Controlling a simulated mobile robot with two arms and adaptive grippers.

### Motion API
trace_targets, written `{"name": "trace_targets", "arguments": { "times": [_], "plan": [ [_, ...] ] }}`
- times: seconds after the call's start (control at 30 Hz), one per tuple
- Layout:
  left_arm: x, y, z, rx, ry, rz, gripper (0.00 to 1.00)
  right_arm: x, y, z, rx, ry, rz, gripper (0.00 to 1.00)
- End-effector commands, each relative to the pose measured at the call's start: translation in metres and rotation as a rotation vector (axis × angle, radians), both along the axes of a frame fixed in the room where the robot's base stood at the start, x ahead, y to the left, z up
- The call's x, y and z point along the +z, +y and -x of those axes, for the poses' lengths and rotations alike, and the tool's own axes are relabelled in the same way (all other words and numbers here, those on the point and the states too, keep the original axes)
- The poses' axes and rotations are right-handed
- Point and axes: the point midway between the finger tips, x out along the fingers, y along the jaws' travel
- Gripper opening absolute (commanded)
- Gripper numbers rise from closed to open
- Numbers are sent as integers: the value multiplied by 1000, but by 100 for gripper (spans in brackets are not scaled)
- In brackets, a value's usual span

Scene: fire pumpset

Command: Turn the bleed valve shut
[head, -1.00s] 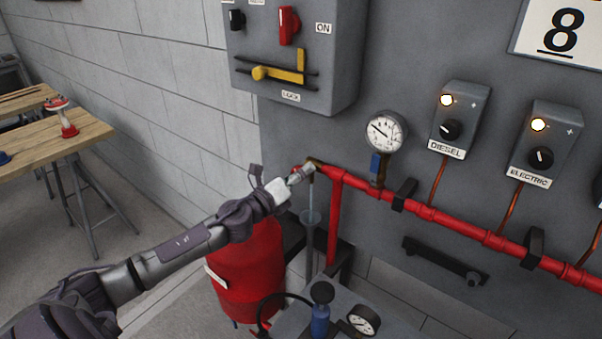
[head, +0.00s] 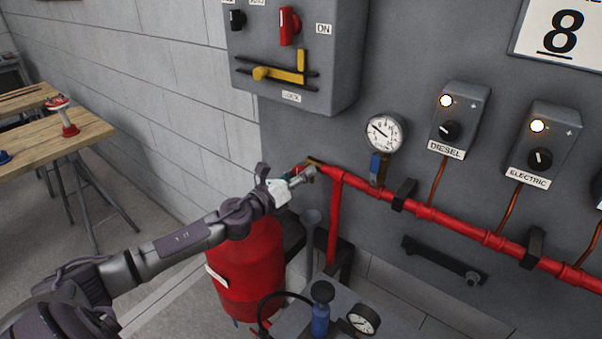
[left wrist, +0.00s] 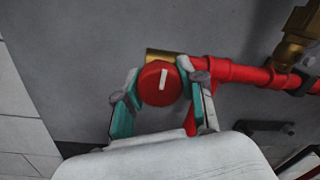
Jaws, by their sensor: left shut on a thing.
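The bleed valve is a round red knob with a white mark (left wrist: 158,84), on the brass end of the red pipe; the mark stands nearly upright in the left wrist view. In the head view the brass end (head: 315,161) shows just beyond my left gripper (head: 302,175), and the knob is mostly hidden. In the left wrist view my left gripper (left wrist: 162,88) has its fingers closed on both sides of the knob. A grey funnel (head: 311,217) stands below the valve, with no stream visible above it. My right gripper is out of view.
The red pipe (head: 450,222) runs right along the grey wall, with a pressure gauge (head: 383,132) above it. A control box (head: 335,85) hangs above the valve. A red tank (head: 250,265) stands below my left arm. A wooden workbench (head: 85,133) is at the left.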

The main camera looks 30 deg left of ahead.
Motion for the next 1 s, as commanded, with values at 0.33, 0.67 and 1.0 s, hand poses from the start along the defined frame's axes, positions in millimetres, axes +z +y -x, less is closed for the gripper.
{"name": "trace_targets", "arguments": {
  "times": [0.33,0.67,1.0],
  "plan": [
    [-2,-1,0,-1,3,0,65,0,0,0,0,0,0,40],
    [-1,0,4,-1,2,1,65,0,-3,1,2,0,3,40],
    [-4,6,45,-3,5,0,65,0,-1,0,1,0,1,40]
  ]
}}
